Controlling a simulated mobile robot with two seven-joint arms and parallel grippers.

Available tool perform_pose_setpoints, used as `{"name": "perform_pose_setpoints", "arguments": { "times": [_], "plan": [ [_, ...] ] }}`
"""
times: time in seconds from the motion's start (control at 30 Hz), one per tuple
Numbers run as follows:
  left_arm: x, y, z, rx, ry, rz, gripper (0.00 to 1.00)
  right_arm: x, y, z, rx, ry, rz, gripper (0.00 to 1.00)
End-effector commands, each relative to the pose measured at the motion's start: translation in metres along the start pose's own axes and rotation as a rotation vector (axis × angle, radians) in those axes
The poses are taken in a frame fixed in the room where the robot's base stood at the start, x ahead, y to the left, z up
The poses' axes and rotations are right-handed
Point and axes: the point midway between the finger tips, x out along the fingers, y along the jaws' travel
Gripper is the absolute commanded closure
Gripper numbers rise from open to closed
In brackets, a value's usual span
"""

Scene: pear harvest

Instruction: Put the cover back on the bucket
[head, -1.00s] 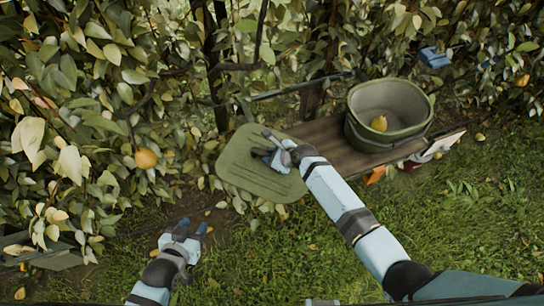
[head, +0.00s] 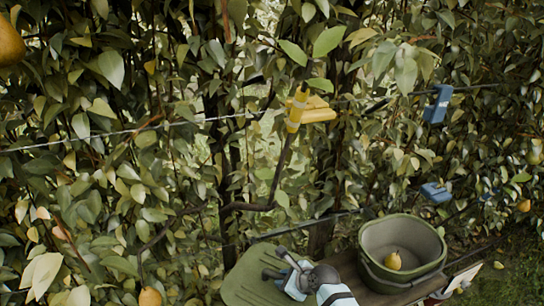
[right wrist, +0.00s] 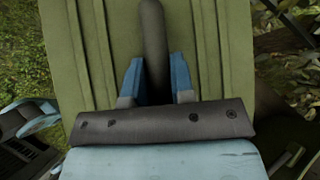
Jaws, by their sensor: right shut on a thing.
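The green bucket (head: 434,270) stands upright and uncovered on a wooden bench in the head view, low and right of centre. A yellow pear (head: 393,261) lies inside it. The flat green ribbed cover (head: 245,284) is left of the bucket, apart from it, cut off by the bottom edge. It also fills much of the right wrist view (right wrist: 75,60). My right gripper (head: 285,262) is over the cover. In the right wrist view, its blue fingers (right wrist: 156,78) are shut on the cover's dark handle (right wrist: 153,30). My left gripper does not show in the head view.
The wooden bench (head: 348,272) extends beneath the bucket. Dense foliage, branches and wires stand behind. A yellow clip-like tool (head: 306,109) and blue ones (head: 437,104) hang there. A pear (head: 10,42) hangs at upper left, others at the right. Grass shows at lower right.

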Motion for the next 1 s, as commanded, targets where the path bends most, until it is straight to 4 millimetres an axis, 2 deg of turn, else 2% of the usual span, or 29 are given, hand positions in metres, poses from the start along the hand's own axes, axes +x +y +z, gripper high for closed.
{"name": "perform_pose_setpoints", "arguments": {
  "times": [0.03,0.1,0.23,0.4,0.5,0.6,0.7,0.8,1.0],
  "plan": [
    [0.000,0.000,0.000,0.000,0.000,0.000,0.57,-0.027,-0.017,0.011,0.011,-0.003,-0.022,1.00],
    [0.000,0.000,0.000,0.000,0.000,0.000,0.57,-0.064,-0.036,0.020,0.035,0.004,-0.045,1.00],
    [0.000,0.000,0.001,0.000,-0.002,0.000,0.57,-0.136,-0.065,0.026,0.089,0.021,-0.096,1.00],
    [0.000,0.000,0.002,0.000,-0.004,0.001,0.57,-0.225,-0.084,0.023,0.165,0.043,-0.170,1.00],
    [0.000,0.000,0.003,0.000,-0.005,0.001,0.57,-0.265,-0.087,0.019,0.204,0.055,-0.206,1.00],
    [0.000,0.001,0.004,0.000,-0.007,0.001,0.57,-0.292,-0.087,0.015,0.233,0.064,-0.235,1.00],
    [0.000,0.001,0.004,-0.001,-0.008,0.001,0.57,-0.308,-0.087,0.012,0.251,0.070,-0.250,1.00],
    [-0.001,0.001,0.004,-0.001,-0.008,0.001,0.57,-0.314,-0.087,0.011,0.253,0.075,-0.260,1.00],
    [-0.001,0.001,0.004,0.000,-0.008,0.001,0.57,-0.315,-0.088,0.011,0.250,0.076,-0.262,1.00]
  ]
}}
